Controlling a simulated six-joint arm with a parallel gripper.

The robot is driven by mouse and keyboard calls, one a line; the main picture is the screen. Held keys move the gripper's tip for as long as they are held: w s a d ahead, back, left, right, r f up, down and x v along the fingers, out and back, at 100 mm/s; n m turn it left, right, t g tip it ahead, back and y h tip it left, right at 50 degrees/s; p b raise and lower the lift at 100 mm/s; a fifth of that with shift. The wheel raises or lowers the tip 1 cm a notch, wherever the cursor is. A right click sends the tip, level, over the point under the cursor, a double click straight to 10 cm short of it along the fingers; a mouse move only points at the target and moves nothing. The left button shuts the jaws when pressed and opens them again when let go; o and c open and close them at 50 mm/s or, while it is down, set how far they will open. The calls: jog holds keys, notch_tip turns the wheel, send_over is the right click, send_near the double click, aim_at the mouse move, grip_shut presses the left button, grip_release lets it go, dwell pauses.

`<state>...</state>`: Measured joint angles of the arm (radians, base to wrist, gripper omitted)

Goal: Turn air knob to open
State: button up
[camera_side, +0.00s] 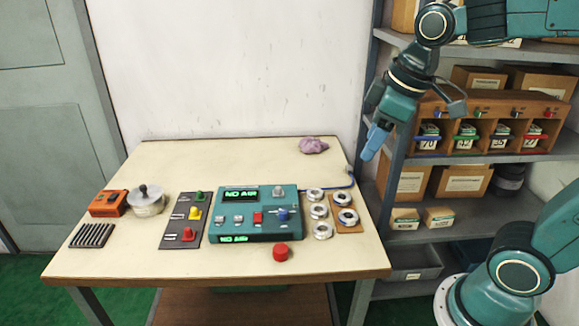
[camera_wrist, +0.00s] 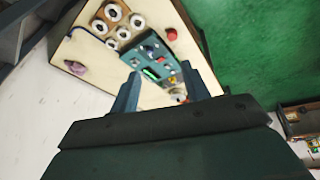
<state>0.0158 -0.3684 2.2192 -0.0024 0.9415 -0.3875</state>
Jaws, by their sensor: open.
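The teal control box (camera_side: 253,230) stands on the table, and its displays read "NO AIR". A blue knob (camera_side: 282,214) is on the right of its top face, and a grey knob (camera_side: 278,191) is behind it. No label tells which is the air knob. A blue hose (camera_side: 325,187) runs from the box's back right toward a small fitting at the table's edge. My gripper (camera_side: 375,142) is open and empty, high above the table's right edge and apart from the box. In the wrist view the box (camera_wrist: 140,53) shows beyond my open fingers (camera_wrist: 167,68).
Several metal rings (camera_side: 318,211) lie right of the box, some on a brown pad. A red button (camera_side: 280,253) stands in front. A dark panel with coloured knobs (camera_side: 180,228) lies left. A purple cloth (camera_side: 313,146) is at the back. A shelf (camera_side: 470,155) stands right.

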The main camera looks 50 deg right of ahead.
jog(key=w+f+n+g, duration=0.1)
jog(key=w+n, duration=0.2)
jog(key=w, duration=0.4)
jog(key=n+g, duration=0.3)
jog(key=n, duration=0.5)
send_over(283, 211)
notch_tip(283, 211, down, 16)
jog(key=shift+w+f+n, duration=0.1)
jog(key=shift+w+n, duration=0.15)
jog(key=shift+n, duration=0.05)
jog(key=shift+f, duration=0.15)
jog(key=f, duration=1.3)
jog(key=shift+s+f, duration=0.2)
jog(key=shift+s, duration=0.05)
jog(key=c, duration=1)
